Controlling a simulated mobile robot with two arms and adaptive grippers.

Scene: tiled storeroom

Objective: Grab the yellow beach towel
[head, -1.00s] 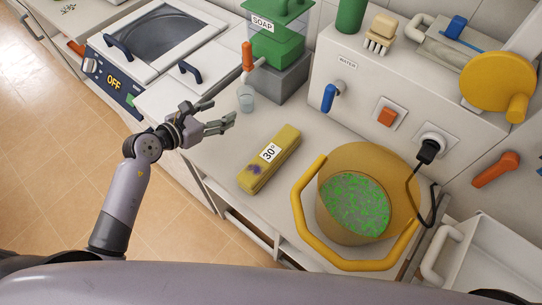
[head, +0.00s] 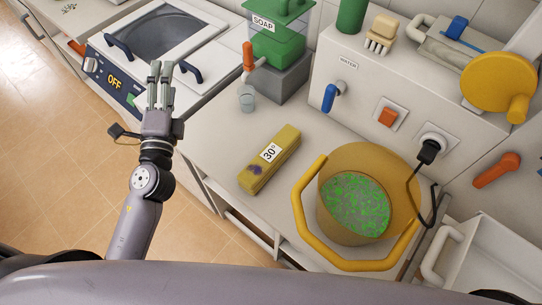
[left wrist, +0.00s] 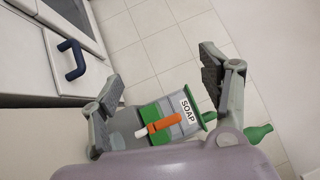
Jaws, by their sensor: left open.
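The yellow beach towel seems to be the folded yellow bundle (head: 284,143) on the counter in the middle of the head view. It bears a white 30° label and a dark purple stain near its lower end. My left gripper (head: 161,75) is open and empty, left of the towel and well apart from it. Its fingers point away from me, by the washing machine. In the left wrist view my open gripper (left wrist: 162,68) faces tiles and the soap dispenser; the towel is not seen there. My right gripper is not in view.
A yellow tub (head: 330,225) with a raised handle and green-speckled contents stands right of the towel. The washing machine (head: 112,60) reads OFF. The counter left of the towel is clear.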

